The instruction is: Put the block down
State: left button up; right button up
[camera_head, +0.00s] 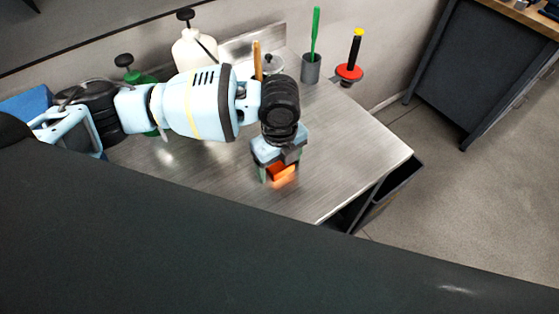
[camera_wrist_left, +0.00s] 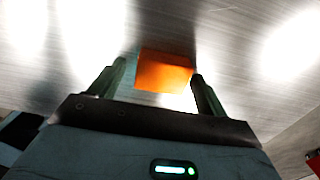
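The orange block (camera_head: 283,172) is at the metal table's surface, below my left gripper (camera_head: 278,174). In the left wrist view, the block (camera_wrist_left: 164,72) lies between the two greenish fingers of my left gripper (camera_wrist_left: 160,72). A narrow gap shows between the left finger and the block. The right finger is very close to the block or touches it; I cannot tell which. The fingers stand apart, open around the block. The block's underside is hidden. My right gripper is in neither view.
The metal table (camera_head: 340,155) is clear to the right of the block. Along its back stand a white bottle (camera_head: 195,50), a grey cup (camera_head: 311,68) with a green-handled tool, and a red-and-black item (camera_head: 350,70). A dark cabinet (camera_head: 470,70) stands beyond.

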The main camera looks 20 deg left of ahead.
aim_at(279, 165)
pick_arm(q)
notch_tip(279, 165, up, 12)
jog(key=shift+p, duration=0.35)
dwell(0.5)
